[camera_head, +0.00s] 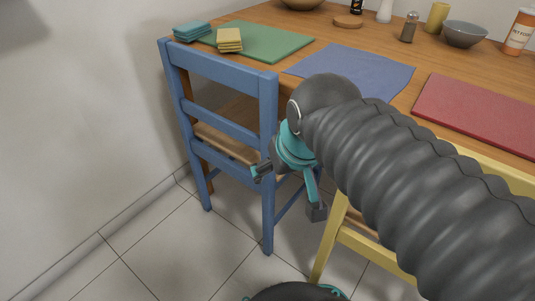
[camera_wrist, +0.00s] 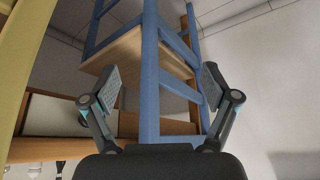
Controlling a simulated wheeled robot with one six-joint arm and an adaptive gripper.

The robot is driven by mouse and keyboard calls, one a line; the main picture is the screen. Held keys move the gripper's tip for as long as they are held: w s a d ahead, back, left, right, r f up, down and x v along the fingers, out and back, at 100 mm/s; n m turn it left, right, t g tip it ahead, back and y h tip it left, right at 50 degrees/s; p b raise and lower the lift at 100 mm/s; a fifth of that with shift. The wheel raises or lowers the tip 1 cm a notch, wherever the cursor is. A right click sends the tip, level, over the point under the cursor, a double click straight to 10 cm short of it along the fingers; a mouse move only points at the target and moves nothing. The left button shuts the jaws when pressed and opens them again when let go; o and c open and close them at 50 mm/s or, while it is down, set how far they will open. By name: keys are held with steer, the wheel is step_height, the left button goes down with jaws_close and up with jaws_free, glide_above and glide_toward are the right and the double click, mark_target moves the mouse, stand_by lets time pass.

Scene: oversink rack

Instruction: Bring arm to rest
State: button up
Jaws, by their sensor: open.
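My gripper (camera_head: 289,190) hangs beside the table's front edge, below the tabletop, between the blue chair and the yellow chair in the head view. My dark ribbed arm reaches to it from the lower right. In the wrist view my gripper (camera_wrist: 161,92) has its two fingers spread wide apart, with nothing held between them. A blue chair post (camera_wrist: 150,75) shows behind the gap between the fingers. I cannot tell from the picture whether any finger touches the chair.
The blue chair (camera_head: 222,68) stands left of my gripper. A yellow chair (camera_head: 365,248) is partly hidden by my arm. The wooden table (camera_head: 270,15) carries a green mat (camera_head: 262,42), blue mat (camera_head: 365,75), red mat (camera_head: 480,108) and a grey bowl (camera_head: 464,35). Floor at left is clear.

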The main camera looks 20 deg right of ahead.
steer(key=s+f, duration=0.2)
steer(key=f, duration=0.1)
steer(key=shift+s+a, duration=0.1)
steer(key=shift+a, duration=0.05)
step_height(320, 180, up, 4)
steer(key=p, duration=0.3)
steer(key=shift+f+p, duration=0.15)
steer(key=shift+p, duration=0.2)
stand_by(0.4)
